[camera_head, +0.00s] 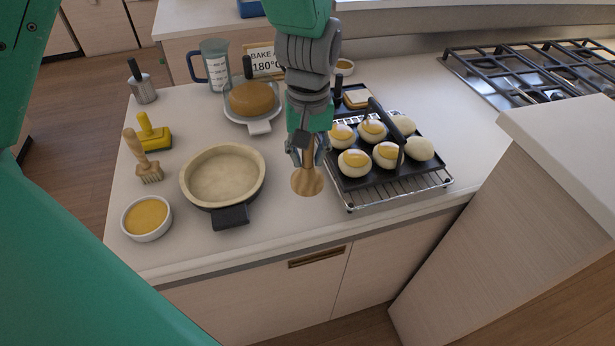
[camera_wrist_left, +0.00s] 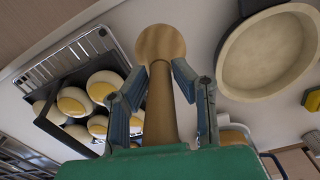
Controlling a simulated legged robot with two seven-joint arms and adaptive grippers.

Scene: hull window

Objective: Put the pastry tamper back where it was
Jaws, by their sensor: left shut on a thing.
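The pastry tamper (camera_head: 307,181) is wooden, with a round flat disc and a slim handle. My left gripper (camera_head: 308,152) is shut on its handle, over the counter between the pastry-lined tart pan and the tray of buns. In the left wrist view, the tamper (camera_wrist_left: 160,45) shows its handle between the two fingers (camera_wrist_left: 162,78) and its disc beyond them. I cannot tell whether the disc touches the counter. The tart pan (camera_head: 223,177) has a pale pastry shell and a dark handle. My right gripper is not in view.
A black tray (camera_head: 356,182) with several glazed buns sits on a wire rack (camera_head: 400,196). A bowl (camera_head: 147,218), brush (camera_head: 145,160), yellow scraper (camera_head: 153,135), jug (camera_head: 214,66) and covered cake (camera_head: 252,98) stand around the pan. The counter's front strip (camera_head: 290,235) is clear.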

